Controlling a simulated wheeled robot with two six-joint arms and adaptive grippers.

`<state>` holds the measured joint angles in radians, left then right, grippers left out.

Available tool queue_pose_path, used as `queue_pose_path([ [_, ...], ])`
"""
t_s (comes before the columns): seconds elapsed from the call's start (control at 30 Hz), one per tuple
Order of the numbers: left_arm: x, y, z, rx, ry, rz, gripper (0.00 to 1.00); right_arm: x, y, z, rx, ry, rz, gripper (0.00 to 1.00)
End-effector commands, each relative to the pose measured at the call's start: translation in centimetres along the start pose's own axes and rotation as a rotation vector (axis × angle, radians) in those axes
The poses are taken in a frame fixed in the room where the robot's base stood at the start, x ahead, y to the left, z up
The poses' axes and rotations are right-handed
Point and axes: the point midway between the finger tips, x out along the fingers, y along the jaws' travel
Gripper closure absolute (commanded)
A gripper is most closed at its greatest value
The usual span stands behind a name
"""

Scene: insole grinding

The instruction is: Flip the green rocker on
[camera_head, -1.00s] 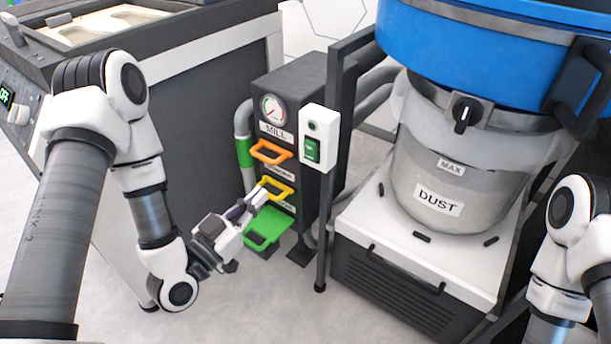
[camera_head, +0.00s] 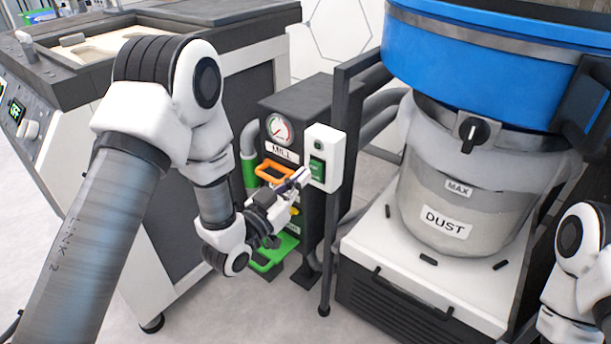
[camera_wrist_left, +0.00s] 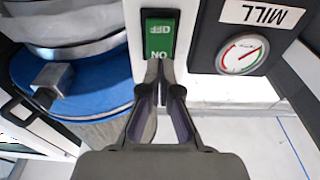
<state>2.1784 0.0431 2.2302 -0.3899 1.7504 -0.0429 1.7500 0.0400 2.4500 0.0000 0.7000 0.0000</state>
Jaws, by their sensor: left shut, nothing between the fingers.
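The green rocker (camera_head: 317,168) sits in a white switch box (camera_head: 325,143) on a dark post beside the MILL unit. In the left wrist view the rocker (camera_wrist_left: 160,38) shows upside-down OFF and ON lettering, with ON nearest my fingers. My left gripper (camera_head: 303,178) is shut and empty, its fingertips at the rocker's lower part. In the left wrist view the closed fingertips (camera_wrist_left: 160,66) overlap the ON end; I cannot tell whether they touch it. My right arm shows at the right edge, but its gripper is out of view.
The MILL unit with its gauge (camera_head: 279,129), orange handle (camera_head: 273,171) and green handle (camera_head: 270,255) stands just left of the switch post (camera_head: 328,245). The blue-topped DUST collector (camera_head: 445,200) stands to the right.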

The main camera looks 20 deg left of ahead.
Motion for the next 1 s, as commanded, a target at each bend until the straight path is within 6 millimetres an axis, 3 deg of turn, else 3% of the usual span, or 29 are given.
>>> queue_pose_path([
  [0.2, 1.9, 0.0, 0.1, 0.001, 0.000, 0.000, 1.00, 0.3, 0.0, 0.0, 0.000, 0.000, 0.000, 0.60],
  [0.5, 2.0, 0.0, 0.0, 0.000, -0.002, 0.000, 1.00, 0.2, 0.0, 0.0, 0.000, 0.000, 0.000, 0.60],
  [0.67, 2.6, 0.0, -1.0, 0.000, -0.051, 0.001, 1.00, -2.0, 0.0, 0.0, 0.000, 0.000, 0.000, 0.60],
  [0.73, 2.5, 0.0, -0.1, -0.001, -0.061, 0.000, 1.00, -1.4, 0.0, -0.1, 0.000, 0.002, 0.000, 0.60],
  [1.0, 2.6, -0.1, -0.2, 0.000, -0.059, 0.000, 1.00, -1.4, 0.0, 0.0, 0.000, 0.000, 0.000, 0.60],
])
